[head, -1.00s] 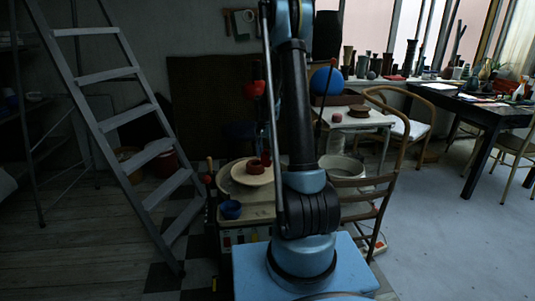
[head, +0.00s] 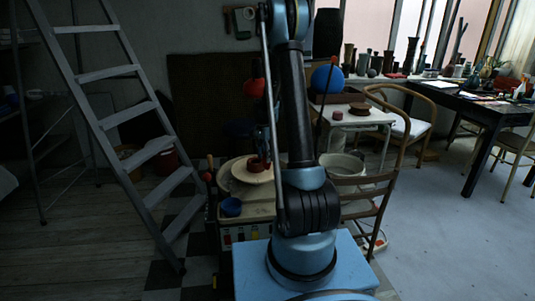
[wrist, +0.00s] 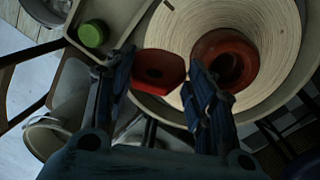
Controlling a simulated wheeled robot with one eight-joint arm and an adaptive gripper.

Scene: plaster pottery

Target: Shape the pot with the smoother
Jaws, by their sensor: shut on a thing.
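The pot (wrist: 225,62) is a small reddish-brown round vessel with a dark open mouth. It stands upright on the pale ridged disc of the pottery wheel (wrist: 272,25). The red smoother (wrist: 158,70) is between the two fingers of my gripper (wrist: 160,75), which is shut on it. It is just left of the pot in the wrist view, and my right finger comes close to the pot's near left side. I cannot tell whether they touch. In the head view the wheel (head: 237,181) and pot (head: 256,165) are small and dark, partly behind my arm.
A green round thing (wrist: 92,34) lies on the tray beside the wheel. A stepladder (head: 150,148) is at left, and a wooden chair (head: 365,181) is close at right.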

